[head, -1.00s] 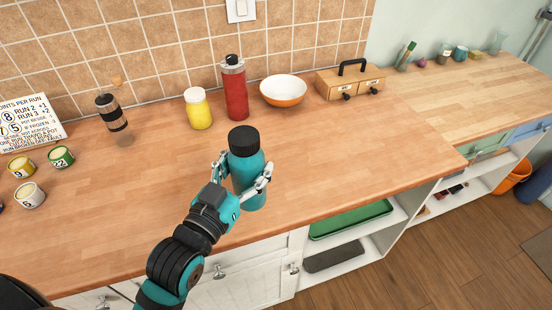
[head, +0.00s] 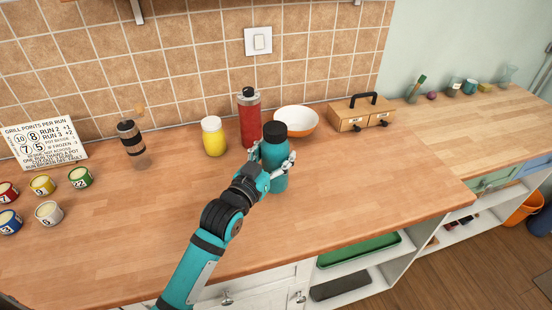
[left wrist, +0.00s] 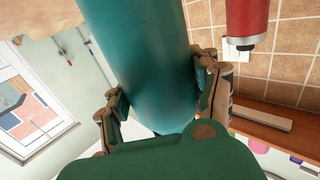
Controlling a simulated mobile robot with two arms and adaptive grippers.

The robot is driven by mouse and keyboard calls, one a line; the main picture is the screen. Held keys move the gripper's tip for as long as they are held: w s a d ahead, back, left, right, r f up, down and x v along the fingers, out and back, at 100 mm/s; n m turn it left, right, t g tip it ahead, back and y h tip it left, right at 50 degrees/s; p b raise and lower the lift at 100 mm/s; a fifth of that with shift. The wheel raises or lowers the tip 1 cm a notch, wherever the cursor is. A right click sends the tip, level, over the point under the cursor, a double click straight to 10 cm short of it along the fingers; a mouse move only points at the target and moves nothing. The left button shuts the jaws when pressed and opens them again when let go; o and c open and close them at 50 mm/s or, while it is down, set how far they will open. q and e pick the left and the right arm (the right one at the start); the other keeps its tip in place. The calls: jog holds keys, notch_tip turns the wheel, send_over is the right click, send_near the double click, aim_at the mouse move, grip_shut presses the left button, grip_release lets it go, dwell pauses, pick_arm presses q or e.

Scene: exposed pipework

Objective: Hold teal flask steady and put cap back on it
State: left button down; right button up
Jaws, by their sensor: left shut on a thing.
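The teal flask (head: 276,182) is in front of the red bottle in the head view and looks upright. A black cap (head: 274,131) sits on its top; I cannot tell how tightly it is seated. My left gripper (head: 274,161) is shut on the flask, with one finger on each side of its body. In the left wrist view the flask body (left wrist: 143,45) fills the middle between the fingers; its cap is not in that view. I cannot tell whether its base touches the counter. My right gripper is in neither view.
The red bottle (head: 249,123) stands close behind the flask. The wooden counter (head: 370,180) is clear to the right.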

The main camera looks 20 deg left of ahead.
aim_at(276, 163)
pick_arm(q)
jog(key=shift+w+r, duration=0.1)
jog(key=shift+w, duration=0.45)
notch_tip(276, 163, down, 3)
jog(key=shift+r+p, duration=0.1)
jog(key=shift+p, duration=0.2)
jog(key=shift+f, duration=0.3)
jog(key=shift+s, duration=0.1)
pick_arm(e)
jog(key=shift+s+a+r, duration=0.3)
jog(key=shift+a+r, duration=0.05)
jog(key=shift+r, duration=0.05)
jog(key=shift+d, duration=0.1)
pick_arm(q)
jog(key=shift+f, duration=0.1)
jog(key=shift+f, duration=0.15)
jog(key=shift+c, duration=1.4)
grip_release()
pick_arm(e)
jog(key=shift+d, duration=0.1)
